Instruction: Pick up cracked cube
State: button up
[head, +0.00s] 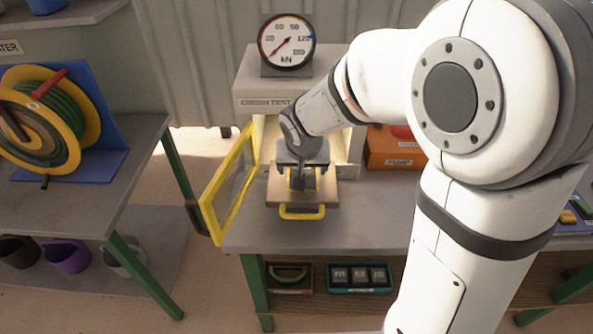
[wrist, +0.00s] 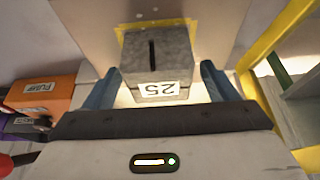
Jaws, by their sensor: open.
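The cracked cube (wrist: 158,60) is a grey concrete block with a dark slit in its top and a white "25" label on one side. It sits on the press's plate (wrist: 218,55), over a yellow outlined square. In the head view my gripper (head: 302,180) is over the plate in front of the press and hides most of the cube. In the wrist view my gripper (wrist: 160,88) is open, with one blue finger on each side of the cube's labelled end. I cannot tell whether the fingers touch it.
The press (head: 265,92) has a dial gauge (head: 287,42) on top. Its yellow-framed door (head: 230,185) stands open at the left. An orange box (head: 393,148) stands to the right. A teal tray of several dark cubes (head: 359,277) is on the shelf below. The bench front (head: 330,232) is clear.

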jog(key=shift+c, duration=0.6)
jog(key=c, duration=1.2)
jog(key=shift+r, duration=0.1)
